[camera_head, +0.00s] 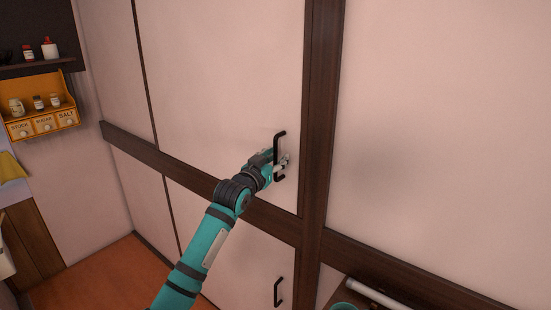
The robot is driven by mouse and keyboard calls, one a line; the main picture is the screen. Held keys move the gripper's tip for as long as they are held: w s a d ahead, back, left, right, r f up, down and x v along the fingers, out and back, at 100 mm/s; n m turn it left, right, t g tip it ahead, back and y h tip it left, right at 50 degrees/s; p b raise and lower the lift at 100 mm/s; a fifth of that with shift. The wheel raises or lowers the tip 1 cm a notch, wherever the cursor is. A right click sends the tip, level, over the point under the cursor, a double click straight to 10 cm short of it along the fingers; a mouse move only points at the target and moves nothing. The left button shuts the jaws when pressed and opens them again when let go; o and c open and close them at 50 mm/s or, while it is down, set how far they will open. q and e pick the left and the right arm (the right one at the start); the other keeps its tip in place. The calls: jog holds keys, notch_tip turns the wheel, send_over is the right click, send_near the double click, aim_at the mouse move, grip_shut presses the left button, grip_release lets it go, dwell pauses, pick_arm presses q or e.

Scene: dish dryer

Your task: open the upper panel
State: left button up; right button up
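The upper panel (220,85) is a tall pale door set between dark wood strips, and it looks closed. A black bar handle (279,148) stands upright near its lower right edge. My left gripper (284,163) is at the handle, with its fingers around or just beside the bar's lower half. I cannot tell whether the fingers are closed on it, as the wrist and handle partly hide them. My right gripper is not in view.
A lower panel (235,265) with its own black handle (278,292) is below the dark crossbeam (370,262). An orange spice shelf (42,104) hangs on the far left wall. A patch of orange floor (100,275) is clear at lower left.

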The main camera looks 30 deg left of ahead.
pick_arm(q)
grip_shut()
jog(key=shift+w+f, duration=0.1)
dwell(0.3)
